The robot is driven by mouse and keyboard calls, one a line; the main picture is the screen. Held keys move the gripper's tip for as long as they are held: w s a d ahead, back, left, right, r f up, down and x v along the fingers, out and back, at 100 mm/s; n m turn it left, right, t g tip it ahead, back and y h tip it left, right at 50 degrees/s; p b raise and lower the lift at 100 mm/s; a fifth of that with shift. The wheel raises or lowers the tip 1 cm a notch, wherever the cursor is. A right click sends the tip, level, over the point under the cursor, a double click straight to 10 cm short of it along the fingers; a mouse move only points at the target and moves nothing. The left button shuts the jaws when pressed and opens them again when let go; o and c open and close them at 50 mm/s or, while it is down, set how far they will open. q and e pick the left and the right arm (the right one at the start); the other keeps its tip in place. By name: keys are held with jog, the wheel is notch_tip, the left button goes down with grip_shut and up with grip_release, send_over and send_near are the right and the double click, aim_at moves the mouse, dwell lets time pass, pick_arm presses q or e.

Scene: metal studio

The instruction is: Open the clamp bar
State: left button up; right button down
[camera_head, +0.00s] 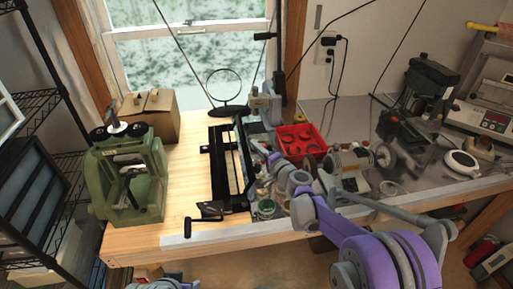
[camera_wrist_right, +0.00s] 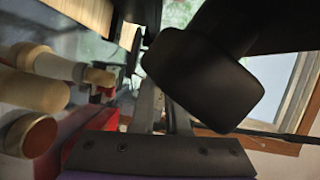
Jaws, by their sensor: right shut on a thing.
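A black metal bench tool with a long frame (camera_head: 219,165) lies on the wooden tabletop. Its long black clamp bar (camera_head: 243,155) stands along the frame's right side and looks raised and tilted. My right arm reaches in from the lower right, and its gripper (camera_head: 256,150) is at the bar's right side, shut on the bar. The exact contact is small and partly hidden. In the right wrist view, a large dark block (camera_wrist_right: 205,80) covers much of the gripper, and the grip itself is not clear.
A green machine (camera_head: 130,180) stands left of the tool, with a cardboard box (camera_head: 152,112) behind it. A red tray (camera_head: 301,140), a grinder (camera_head: 350,160) and a drill press (camera_head: 415,95) crowd the right. A round ring stand (camera_head: 229,108) is behind. Bare wood lies left of the frame.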

dwell(0.8)
jog(key=shift+a+r+n+h+p, duration=0.3)
jog(key=shift+r+n+p, duration=0.25)
jog(key=shift+r+n, duration=0.25)
jog(key=shift+s+a+r+n+g+h, duration=0.1)
jog(key=shift+a+r+n+g+h, duration=0.15)
jog(key=shift+n, duration=0.25)
pick_arm(q)
jog(key=shift+w+r, duration=0.2)
jog(key=shift+r, duration=0.3)
jog(key=shift+w+r, duration=0.2)
jog(key=shift+r, duration=0.3)
pick_arm(e)
jog(key=shift+d+f, duration=0.1)
jog(key=c, duration=0.9)
grip_release()
jog(key=shift+s, duration=0.1)
